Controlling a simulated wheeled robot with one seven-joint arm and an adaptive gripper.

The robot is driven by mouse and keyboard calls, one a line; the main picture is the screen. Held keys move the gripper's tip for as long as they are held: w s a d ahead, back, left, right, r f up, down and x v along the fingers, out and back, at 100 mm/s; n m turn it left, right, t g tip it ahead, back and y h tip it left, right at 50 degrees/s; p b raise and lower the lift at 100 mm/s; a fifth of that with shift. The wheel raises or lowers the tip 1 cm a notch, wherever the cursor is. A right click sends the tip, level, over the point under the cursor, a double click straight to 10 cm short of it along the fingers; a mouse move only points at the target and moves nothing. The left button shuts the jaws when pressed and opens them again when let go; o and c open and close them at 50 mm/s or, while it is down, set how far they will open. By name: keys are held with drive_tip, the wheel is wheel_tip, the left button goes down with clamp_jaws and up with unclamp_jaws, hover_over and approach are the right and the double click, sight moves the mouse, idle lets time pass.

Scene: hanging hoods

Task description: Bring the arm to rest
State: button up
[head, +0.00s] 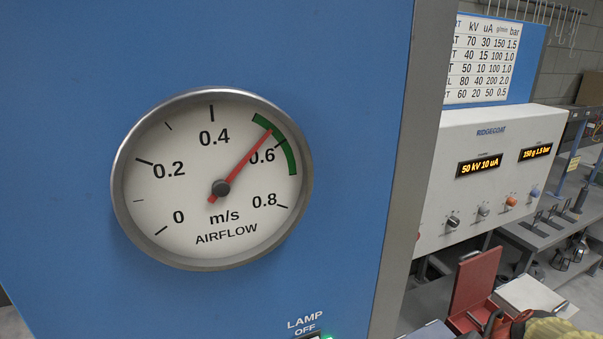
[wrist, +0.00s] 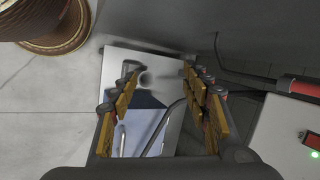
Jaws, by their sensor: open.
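My gripper (wrist: 160,88) shows in the wrist view with its two yellow-padded fingers spread apart. It is open, and nothing is held between the fingers. A pale, shiny plate (wrist: 150,65) with dark and blue shapes on it lies beyond the gap, apart from the fingers. I cannot make out my gripper in the head view.
A blue panel with an airflow gauge (head: 212,180) fills the head view's left; its needle points into the green band. A control box (head: 490,180) and a red open box (head: 474,285) are at right. In the wrist view, a round brown object (wrist: 55,25) is upper left.

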drive_tip(key=s+a+r+n+t+h, duration=0.2)
drive_tip(key=s+a+r+n+h, duration=0.3)
drive_tip(key=s+r+n, duration=0.3)
drive_tip(key=shift+s+a+r+n+b, duration=0.3)
drive_tip(key=shift+a+r+n+b, duration=0.15)
drive_tip(key=shift+r+n, duration=0.55)
drive_tip(key=shift+f, duration=0.15)
